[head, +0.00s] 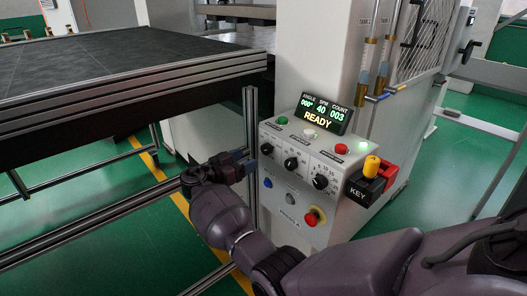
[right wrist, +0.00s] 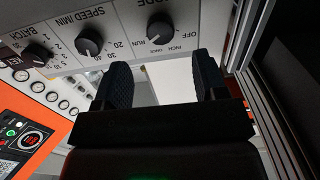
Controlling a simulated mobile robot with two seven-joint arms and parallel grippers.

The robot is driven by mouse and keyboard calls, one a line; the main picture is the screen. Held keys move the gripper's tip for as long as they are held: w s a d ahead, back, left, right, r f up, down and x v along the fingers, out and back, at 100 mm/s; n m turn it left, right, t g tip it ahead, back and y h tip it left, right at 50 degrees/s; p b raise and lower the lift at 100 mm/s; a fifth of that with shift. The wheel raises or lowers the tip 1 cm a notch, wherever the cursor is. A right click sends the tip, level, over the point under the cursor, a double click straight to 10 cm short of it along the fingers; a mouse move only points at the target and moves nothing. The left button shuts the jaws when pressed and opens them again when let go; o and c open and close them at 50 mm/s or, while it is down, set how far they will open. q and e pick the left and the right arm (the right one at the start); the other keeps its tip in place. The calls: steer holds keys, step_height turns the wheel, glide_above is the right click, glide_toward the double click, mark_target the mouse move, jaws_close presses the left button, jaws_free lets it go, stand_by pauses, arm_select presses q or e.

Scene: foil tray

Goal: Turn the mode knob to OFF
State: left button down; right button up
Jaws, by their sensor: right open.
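The mode knob (right wrist: 160,28) is a round black knob in the right wrist view, upside down, with OFF, RUN, ONCE and INCH around it. Its light mark is on the lower side, toward RUN and ONCE; I cannot tell which exactly. In the head view the mode knob (head: 267,149) is the leftmost in a row of black knobs on the white panel. My right gripper (head: 252,166) is just left of the panel, beside that knob. In the right wrist view the right gripper (right wrist: 162,80) is open, its fingers apart and empty, not around the knob. My left gripper is not in view.
A lit READY display (head: 318,115) tops the panel. Other knobs and buttons, a red emergency stop (head: 312,218) and a black KEY box (head: 362,190) are close by. A metal post (head: 250,110) and dark table (head: 130,60) stand left of the panel.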

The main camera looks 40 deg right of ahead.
mark_target(264, 151)
steer(key=d, duration=0.6)
steer(key=shift+w+d+p, duration=0.25)
steer(key=shift+d+p, duration=0.05)
steer(key=shift+d, duration=0.65)
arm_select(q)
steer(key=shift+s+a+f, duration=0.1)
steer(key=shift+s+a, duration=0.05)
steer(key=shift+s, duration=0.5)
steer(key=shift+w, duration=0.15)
arm_select(e)
steer(key=c, duration=0.9)
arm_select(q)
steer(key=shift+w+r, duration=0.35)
